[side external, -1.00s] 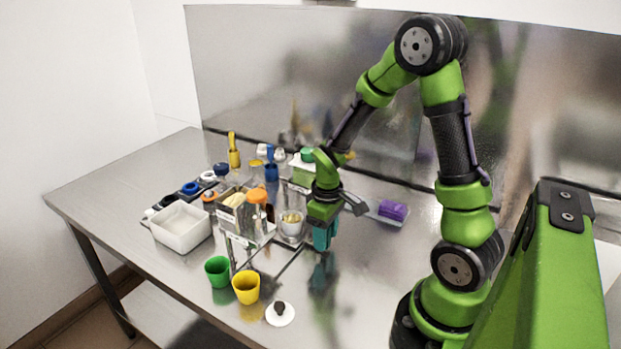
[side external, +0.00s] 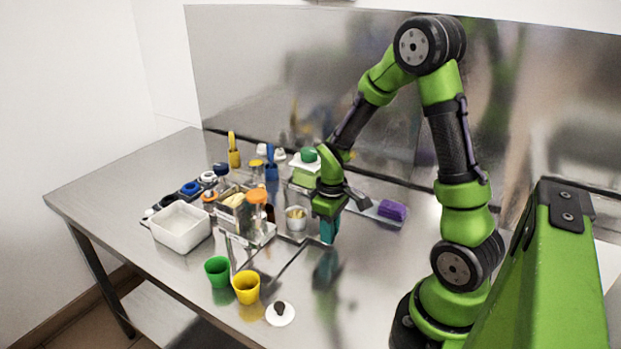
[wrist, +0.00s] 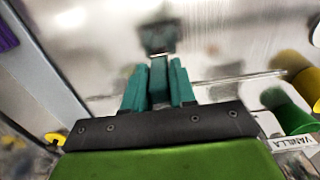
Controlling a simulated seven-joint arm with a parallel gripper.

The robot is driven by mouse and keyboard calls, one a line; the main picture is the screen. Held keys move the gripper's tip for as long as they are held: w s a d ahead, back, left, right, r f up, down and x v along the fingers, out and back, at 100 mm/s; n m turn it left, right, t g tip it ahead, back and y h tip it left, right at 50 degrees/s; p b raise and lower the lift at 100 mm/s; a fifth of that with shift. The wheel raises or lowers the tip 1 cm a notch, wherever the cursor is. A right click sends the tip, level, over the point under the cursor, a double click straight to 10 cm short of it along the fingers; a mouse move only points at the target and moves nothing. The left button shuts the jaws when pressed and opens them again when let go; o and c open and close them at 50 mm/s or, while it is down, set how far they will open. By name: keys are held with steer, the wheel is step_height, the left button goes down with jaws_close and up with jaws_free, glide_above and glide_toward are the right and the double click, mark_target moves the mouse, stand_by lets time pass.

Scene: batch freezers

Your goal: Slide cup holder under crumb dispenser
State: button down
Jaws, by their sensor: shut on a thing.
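My gripper (side external: 328,238) points down with its teal fingers low over the steel table, right of the small cup. In the wrist view the fingers (wrist: 160,62) are closed together on a thin metal bar (wrist: 235,79), which appears to be part of the cup holder and runs off to the right. In the side view, thin dark bars (side external: 292,262) lie left of the fingers; holder and reflection are hard to separate. A clear jar with an orange lid (side external: 257,198), perhaps the crumb dispenser, stands left of the small cup with pale contents (side external: 296,217).
A green cup (side external: 217,270), a yellow cup (side external: 246,287) and a white disc with a dark knob (side external: 280,314) stand at the front. A white bin (side external: 181,228) is at left. A purple block (side external: 393,209) lies behind right. The front right table is clear.

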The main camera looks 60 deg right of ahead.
steer(key=d, duration=1)
steer(key=shift+d, duration=0.1)
steer(key=c, duration=1)
jaws_free()
steer(key=shift+r, duration=0.25)
step_height(320, 180, up, 16)
steer(key=shift+r, duration=0.25)
